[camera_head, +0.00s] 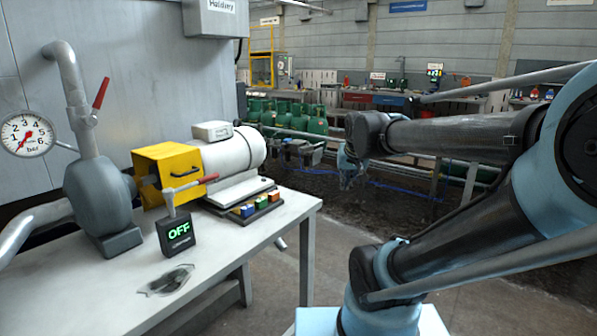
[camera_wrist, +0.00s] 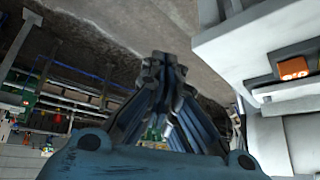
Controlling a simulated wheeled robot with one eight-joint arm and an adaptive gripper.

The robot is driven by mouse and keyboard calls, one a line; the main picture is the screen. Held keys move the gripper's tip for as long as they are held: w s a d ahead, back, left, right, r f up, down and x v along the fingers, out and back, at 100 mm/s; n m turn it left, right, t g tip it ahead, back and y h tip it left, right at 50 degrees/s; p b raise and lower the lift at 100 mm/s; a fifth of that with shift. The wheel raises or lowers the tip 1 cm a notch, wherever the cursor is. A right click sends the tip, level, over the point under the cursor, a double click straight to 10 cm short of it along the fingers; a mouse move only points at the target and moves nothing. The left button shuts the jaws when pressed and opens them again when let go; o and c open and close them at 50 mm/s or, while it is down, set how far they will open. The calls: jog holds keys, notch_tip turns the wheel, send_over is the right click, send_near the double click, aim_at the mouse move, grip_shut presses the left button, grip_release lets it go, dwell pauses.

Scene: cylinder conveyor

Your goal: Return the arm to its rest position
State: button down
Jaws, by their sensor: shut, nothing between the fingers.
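My arm takes up the right side of the head view, with its links bent and its elbow near the right edge. My gripper (camera_head: 347,180) hangs down past the table's right end, clear of the table. In the wrist view my gripper (camera_wrist: 163,62) has its fingertips together, with nothing between them. In the head view the lower part of the gripper is small and hard to make out against the dark ground behind.
The white table (camera_head: 225,262) holds a grey pump (camera_head: 100,200), a yellow-guarded motor (camera_head: 225,158), several buttons (camera_head: 258,203), and a box reading OFF (camera_head: 176,232). A pressure gauge (camera_head: 27,134) is at left. Green gas cylinders (camera_head: 317,118) stand behind.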

jog(key=s+d+f+g, duration=0.2)
jog(key=s+f, duration=0.4)
jog(key=s, duration=0.2)
jog(key=s+d+f+g, duration=0.2)
jog(key=s+f, duration=0.4)
jog(key=s, duration=0.2)
jog(key=shift+s+f+n+g, duration=0.3)
jog(key=shift+f+n, duration=0.05)
jog(key=shift+n, duration=0.05)
